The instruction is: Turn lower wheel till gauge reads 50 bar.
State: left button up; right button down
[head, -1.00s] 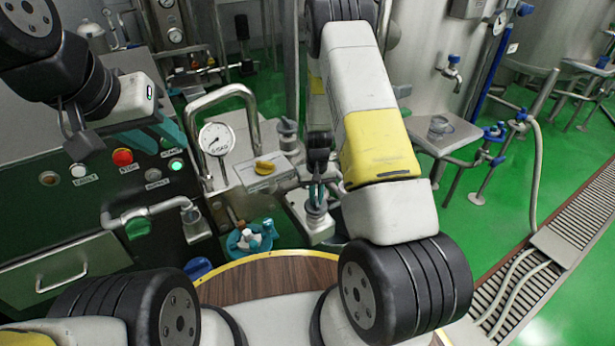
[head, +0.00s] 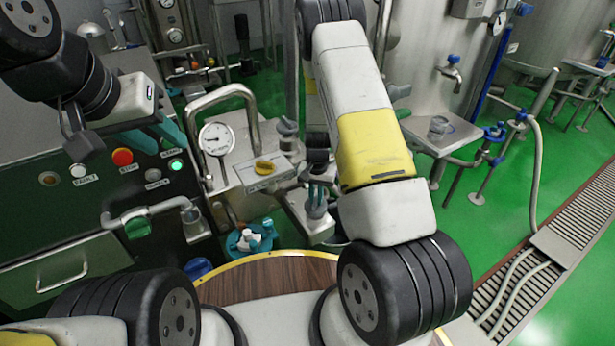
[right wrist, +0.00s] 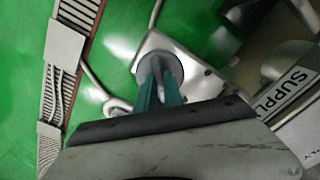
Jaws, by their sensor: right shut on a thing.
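The round white gauge (head: 216,138) stands on the metal machine left of centre in the head view. Its dark needle points roughly left; the scale is too small to read. The lower wheel (head: 316,208) is a small grey round knob on the metal block at the right. My right gripper (head: 317,188) reaches down onto it, partly hidden by its own wrist. In the right wrist view its teal fingers (right wrist: 158,98) are shut on the lower wheel (right wrist: 160,70). My left gripper (head: 165,130) hangs over the control panel with teal fingers, their gap unclear.
A bent steel pipe (head: 222,92) arches over the gauge. The panel has a red button (head: 122,157) and a lit green one (head: 177,166). A teal valve (head: 250,238) sits below.

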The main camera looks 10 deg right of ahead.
aim_at(316, 199)
jog(key=c, duration=1.5)
grip_release()
jog(key=shift+o, duration=0.2)
notch_tip(316, 199, up, 8)
jog(key=shift+f, duration=0.1)
